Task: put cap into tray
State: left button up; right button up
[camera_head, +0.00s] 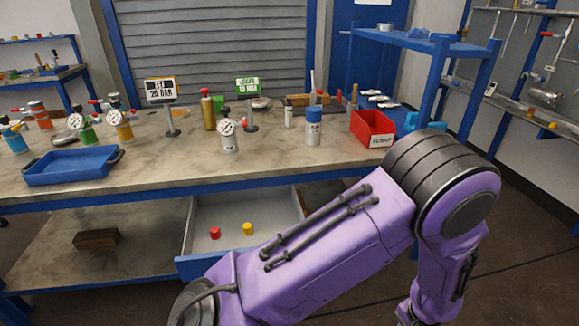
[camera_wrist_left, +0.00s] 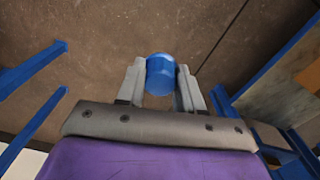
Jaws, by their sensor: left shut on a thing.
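A blue cap (camera_wrist_left: 161,74) is held between the two grey fingers of my left gripper (camera_wrist_left: 160,82) in the left wrist view. The fingers press on its sides, and brown floor shows behind it. A blue tray (camera_head: 70,178) lies on the left part of the workbench in the head view, and its inside looks empty. My left gripper is outside the head view, so its distance from the tray cannot be told. My right gripper is in neither view.
On the workbench (camera_head: 260,176) stand a white vessel with a gauge (camera_head: 228,143), a blue-topped white container (camera_head: 313,128) and a red scrap bin (camera_head: 372,128). An open drawer (camera_head: 275,215) below holds a red piece (camera_head: 215,232) and a yellow piece (camera_head: 247,229). Gauged vessels stand behind the tray.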

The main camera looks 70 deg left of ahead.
aim_at(77, 168)
jog(key=z, duration=0.95)
jog(key=k, duration=2.55)
jog(key=u, duration=2.95)
